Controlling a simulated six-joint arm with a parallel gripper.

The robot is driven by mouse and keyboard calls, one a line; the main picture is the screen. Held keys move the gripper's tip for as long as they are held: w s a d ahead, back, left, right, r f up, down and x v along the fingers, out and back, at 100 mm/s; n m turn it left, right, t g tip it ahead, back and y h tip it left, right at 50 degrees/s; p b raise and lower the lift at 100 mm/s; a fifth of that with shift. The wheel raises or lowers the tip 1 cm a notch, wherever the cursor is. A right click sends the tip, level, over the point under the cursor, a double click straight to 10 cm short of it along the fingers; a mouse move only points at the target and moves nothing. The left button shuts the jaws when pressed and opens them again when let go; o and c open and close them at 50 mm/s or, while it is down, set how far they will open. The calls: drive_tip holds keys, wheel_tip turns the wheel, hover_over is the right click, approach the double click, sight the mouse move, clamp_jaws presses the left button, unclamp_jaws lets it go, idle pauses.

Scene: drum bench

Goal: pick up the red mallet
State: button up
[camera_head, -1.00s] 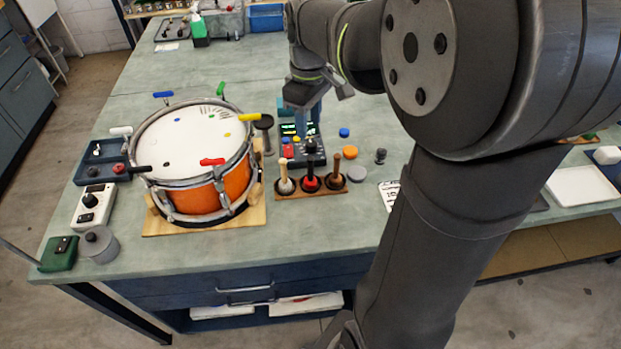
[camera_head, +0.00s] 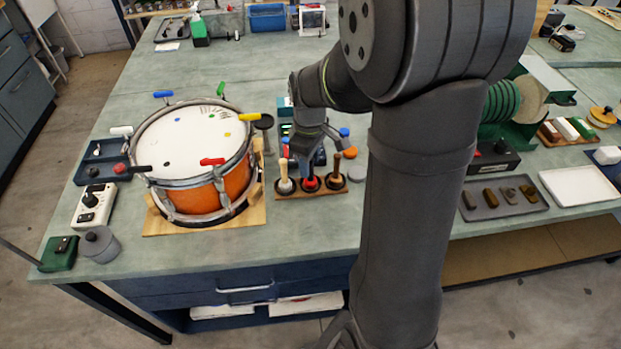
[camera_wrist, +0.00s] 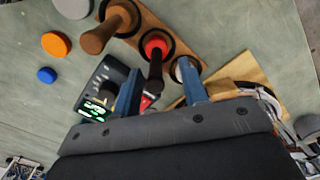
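The red mallet (camera_head: 311,183) stands in the middle slot of a wooden rack (camera_head: 284,194), its red head low and its dark handle pointing up. It also shows in the wrist view (camera_wrist: 156,46). A pale-handled mallet (camera_head: 284,176) stands to its left and a brown-handled mallet (camera_head: 336,170) to its right. My gripper (camera_head: 310,158) is just above the rack, partly hiding the red mallet's handle. In the wrist view my gripper (camera_wrist: 158,72) is open, its blue fingers apart on either side of the dark handle, with gaps visible. Whether the handle is fully between the fingers in depth is unclear.
The orange drum (camera_head: 232,184) on its wooden board is left of the rack. A small device with a lit display (camera_wrist: 95,108) is close behind the mallets. An orange disc (camera_wrist: 56,44) and a blue disc (camera_wrist: 47,75) lie nearby. Bench in front of the rack is clear.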

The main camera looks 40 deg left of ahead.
sight(311, 179)
drive_tip(key=f, duration=0.4)
drive_tip(key=shift+w+d+f, duration=0.1)
drive_tip(key=shift+w+f, duration=0.15)
drive_tip(key=shift+f, duration=0.05)
clamp_jaws()
drive_tip(key=shift+r, duration=0.15)
